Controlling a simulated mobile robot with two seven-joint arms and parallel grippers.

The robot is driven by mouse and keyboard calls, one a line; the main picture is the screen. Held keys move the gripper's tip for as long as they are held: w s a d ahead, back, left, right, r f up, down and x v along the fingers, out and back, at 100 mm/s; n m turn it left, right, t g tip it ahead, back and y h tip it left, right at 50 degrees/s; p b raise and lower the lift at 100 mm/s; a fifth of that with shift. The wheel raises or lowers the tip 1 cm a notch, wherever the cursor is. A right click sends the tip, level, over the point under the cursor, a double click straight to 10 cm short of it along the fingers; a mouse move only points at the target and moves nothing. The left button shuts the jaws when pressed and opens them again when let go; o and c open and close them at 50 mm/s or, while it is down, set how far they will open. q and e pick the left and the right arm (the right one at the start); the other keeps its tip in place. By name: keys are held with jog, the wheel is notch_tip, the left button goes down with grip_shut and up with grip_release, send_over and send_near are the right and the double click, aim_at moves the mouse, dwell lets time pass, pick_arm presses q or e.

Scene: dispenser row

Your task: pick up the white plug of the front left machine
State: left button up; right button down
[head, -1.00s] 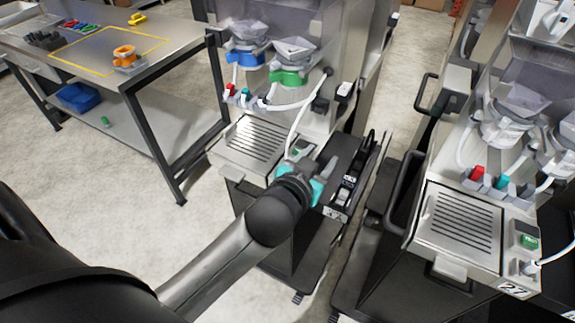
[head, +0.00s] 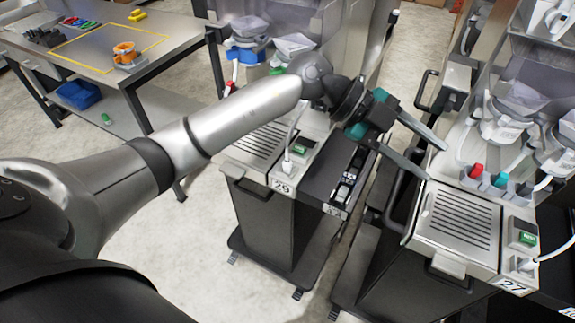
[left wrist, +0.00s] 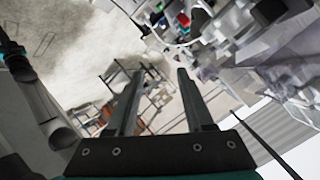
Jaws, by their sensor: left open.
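The left machine (head: 258,148), labelled 29, stands at the middle of the head view. Its white plug (head: 287,166) sits upright at the front panel beside the drip grate, with a white cable rising from it. A small green display (head: 300,149) is just behind the plug. My left gripper (head: 437,160) is open, with nothing between its fingers. It is raised to the right of the plug, well apart from it, over the gap towards machine 27. Its two fingers also show apart in the left wrist view (left wrist: 160,76). My right gripper is not in view.
The right machine (head: 458,222), labelled 27, has its own white plug (head: 527,265) and cable at the front right. A dark narrow unit (head: 340,180) adjoins machine 29. A worktable (head: 85,62) with an orange item (head: 125,53) stands at the left. The floor before the table is free.

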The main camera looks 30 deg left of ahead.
pick_arm(q)
jog(key=w+a+f+n+y, duration=0.1)
jog(key=w+a+f+y, duration=0.1)
jog(key=a+f+y, duration=0.45)
notch_tip(320, 180, up, 3)
jog(key=n+g+y, duration=0.2)
jog(key=n+y, duration=0.4)
jog(key=y, duration=0.1)
send_over(287, 161)
jog(key=shift+h, duration=0.25)
jog(key=f, duration=0.9)
jog(key=shift+s+d+f, duration=0.15)
jog(key=shift+d, duration=0.05)
jog(key=shift+a+f, duration=0.15)
jog(key=shift+f, duration=2.6)
grip_shut()
